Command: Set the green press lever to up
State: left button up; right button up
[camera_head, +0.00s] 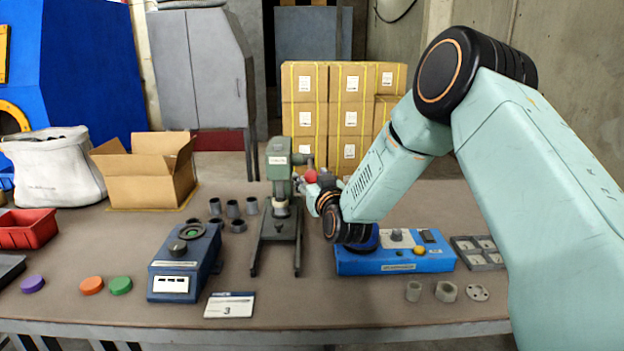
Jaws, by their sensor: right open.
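The green press (279,170) stands upright near the middle of the table on a dark two-legged base. A red knob (311,177) shows at the press's right side, where the lever is. The lever's arm is mostly hidden, so its exact angle cannot be told. My right gripper (318,186) is open and right at the red knob, coming in from the right. Its fingers are small and partly overlap the knob; whether they touch it cannot be told. My left gripper is not in view.
A blue control box (395,261) sits below my right arm. A dark blue device (184,262) and several grey cups (233,209) stand left of the press. A number card (230,305) lies in front. A cardboard box (145,175) stands back left.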

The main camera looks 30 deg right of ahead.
jog(key=shift+s+a+r, duration=0.3)
jog(key=shift+s+r, duration=0.05)
jog(key=c, duration=0.4)
jog(key=shift+w+d+f, duration=0.1)
jog(key=shift+f, duration=0.05)
grip_shut()
